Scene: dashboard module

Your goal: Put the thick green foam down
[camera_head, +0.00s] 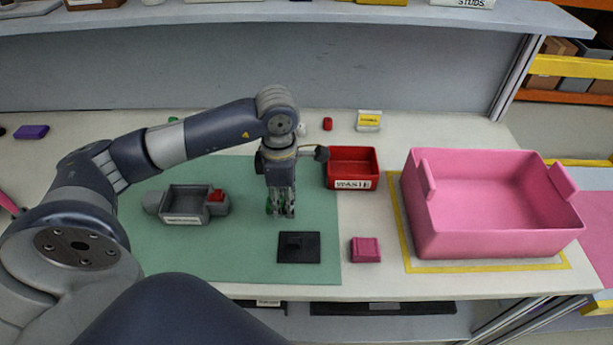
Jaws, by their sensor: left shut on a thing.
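My left gripper (282,213) points straight down over the green mat (215,262), right of its middle. It is shut on a small green piece, the thick green foam (269,206), which shows only in part beside the fingers. Whether the foam touches the mat I cannot tell. A grey module (185,221) with a tray-like hollow and a red block (216,195) at its right end lies on the mat to the left of the gripper. A flat black square part (299,248) lies on the mat just in front of the gripper. My right gripper is not in view.
A red labelled bin (353,182) stands just right of the gripper. A large pink tote (490,245) stands further right inside a yellow outline. A pink block (366,250) lies right of the mat. Small items line the back. The mat's front left is clear.

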